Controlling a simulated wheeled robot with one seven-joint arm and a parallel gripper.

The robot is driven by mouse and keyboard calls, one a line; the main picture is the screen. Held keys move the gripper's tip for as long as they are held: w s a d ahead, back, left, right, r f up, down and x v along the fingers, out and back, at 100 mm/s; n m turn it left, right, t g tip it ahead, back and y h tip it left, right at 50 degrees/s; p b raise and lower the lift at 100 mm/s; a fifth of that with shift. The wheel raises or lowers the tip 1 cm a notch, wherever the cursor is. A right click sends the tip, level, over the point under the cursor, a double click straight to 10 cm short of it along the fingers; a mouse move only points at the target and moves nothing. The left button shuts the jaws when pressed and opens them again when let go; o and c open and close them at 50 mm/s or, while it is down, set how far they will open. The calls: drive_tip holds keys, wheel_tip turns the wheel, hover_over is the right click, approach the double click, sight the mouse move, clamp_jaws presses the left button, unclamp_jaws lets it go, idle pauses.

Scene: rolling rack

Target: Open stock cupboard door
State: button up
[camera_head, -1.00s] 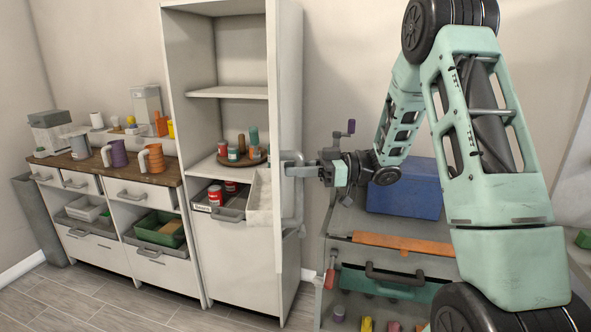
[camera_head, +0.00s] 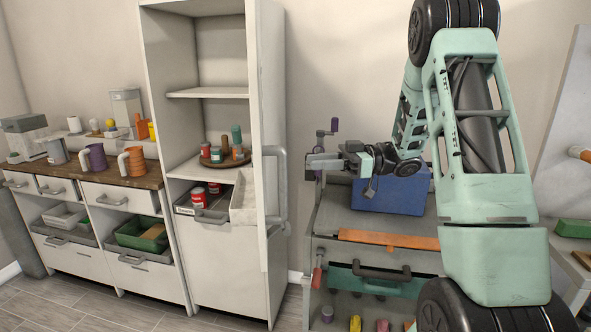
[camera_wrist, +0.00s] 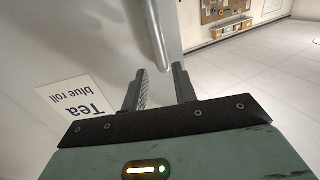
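The stock cupboard (camera_head: 189,65) is the tall white unit left of centre in the head view. Its door (camera_head: 257,110) stands swung out, seen nearly edge-on, with the upper shelves exposed. The door's grey bar handle (camera_head: 280,185) is on the door's right-hand face. My gripper (camera_head: 309,162) is just right of the handle, with a gap between them. In the wrist view, its two fingers (camera_wrist: 160,88) are apart with nothing between them. The handle (camera_wrist: 156,35) is ahead of the fingertips, beside the door face (camera_wrist: 95,45) with its "Tea blue roll" label.
Inside the cupboard are a round tray (camera_head: 205,161) with several items and a pulled-out drawer (camera_head: 212,218) with red cans. A grey cart (camera_head: 330,215) with a blue box (camera_head: 395,195) stands under my arm. A low counter (camera_head: 125,180) is at left.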

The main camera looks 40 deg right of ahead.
drive_tip(key=b+v, duration=0.1)
drive_tip(key=v, duration=0.7)
idle(0.5)
